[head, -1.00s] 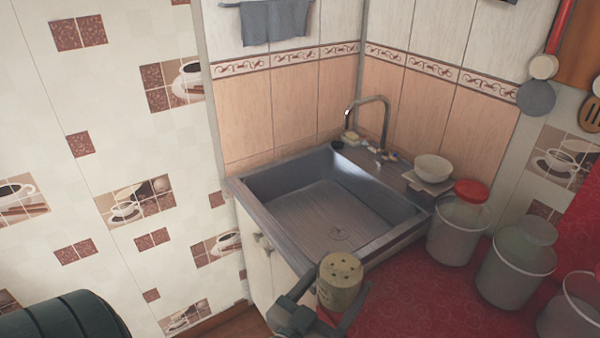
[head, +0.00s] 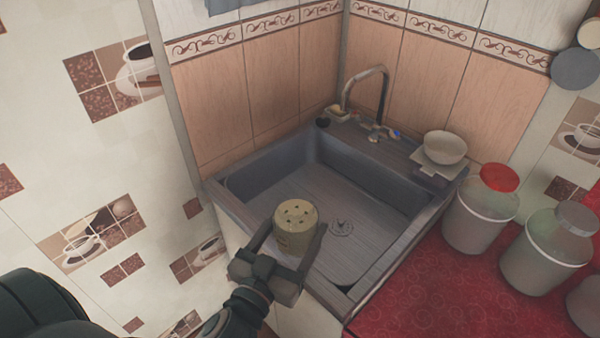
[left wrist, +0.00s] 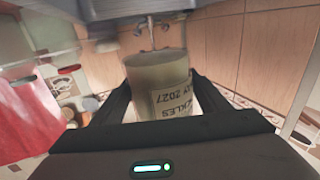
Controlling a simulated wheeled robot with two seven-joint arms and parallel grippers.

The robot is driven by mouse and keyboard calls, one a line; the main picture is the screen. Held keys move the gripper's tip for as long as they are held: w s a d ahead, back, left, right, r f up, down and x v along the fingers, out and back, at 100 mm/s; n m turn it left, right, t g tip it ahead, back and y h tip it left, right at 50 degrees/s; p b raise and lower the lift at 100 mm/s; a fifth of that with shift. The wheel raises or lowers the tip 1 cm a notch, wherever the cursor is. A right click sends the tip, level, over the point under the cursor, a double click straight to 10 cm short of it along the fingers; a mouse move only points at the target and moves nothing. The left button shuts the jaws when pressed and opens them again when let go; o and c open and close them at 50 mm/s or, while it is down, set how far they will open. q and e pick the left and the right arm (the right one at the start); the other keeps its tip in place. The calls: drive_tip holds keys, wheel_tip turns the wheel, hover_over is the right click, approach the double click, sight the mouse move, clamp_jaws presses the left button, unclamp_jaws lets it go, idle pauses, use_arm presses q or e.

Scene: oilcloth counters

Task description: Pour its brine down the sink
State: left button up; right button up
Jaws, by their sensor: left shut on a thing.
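My left gripper (head: 294,240) is shut on a yellowish jar (head: 296,222) whose top has several small dark holes. In the head view it appears over the near part of the grey sink (head: 345,270), with the holed top facing up toward the camera. The jar also shows between the fingers in the left wrist view (left wrist: 155,75), with a pale label of dark, partly legible print. The brine inside cannot be made out. My right gripper is out of view.
A curved tap (head: 386,95) stands at the sink's back. A white bowl (head: 445,147) sits on the right rim. A red-lidded container (head: 480,220) and other containers stand on the red oilcloth (head: 420,295) at the right. The basin looks empty.

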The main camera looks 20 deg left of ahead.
use_arm(q)
drive_tip(key=shift+w+a+r, duration=0.1)
drive_tip(key=shift+w+a, duration=0.1)
drive_tip(key=shift+a, duration=0.15)
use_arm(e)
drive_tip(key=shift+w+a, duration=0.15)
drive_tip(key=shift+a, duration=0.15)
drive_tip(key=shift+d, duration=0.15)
